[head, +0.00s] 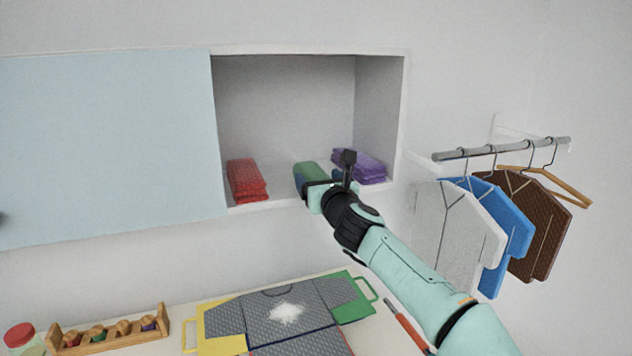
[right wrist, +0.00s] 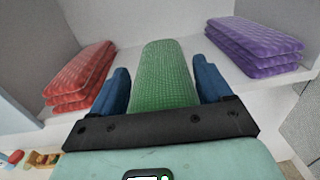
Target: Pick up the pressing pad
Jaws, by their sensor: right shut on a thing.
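A green, textured pad with a rounded far end, which I take for the pressing pad (head: 309,173), is in the open wall cupboard, between a red and a purple stack. My right gripper (head: 327,186) reaches in at the cupboard's front edge. In the right wrist view the green pad (right wrist: 163,82) lies lengthwise between the two blue fingers of my right gripper (right wrist: 162,92), which is shut on it. Whether the pad still touches the shelf cannot be told. My left gripper is not in view.
A red folded stack (head: 247,182) and a purple folded stack (head: 360,166) flank the pad. A pale blue door (head: 105,150) covers the cupboard's left. Clothes (head: 460,235) hang at right. Below are a folding board (head: 207,322) with a grey garment and a wooden rack (head: 110,343).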

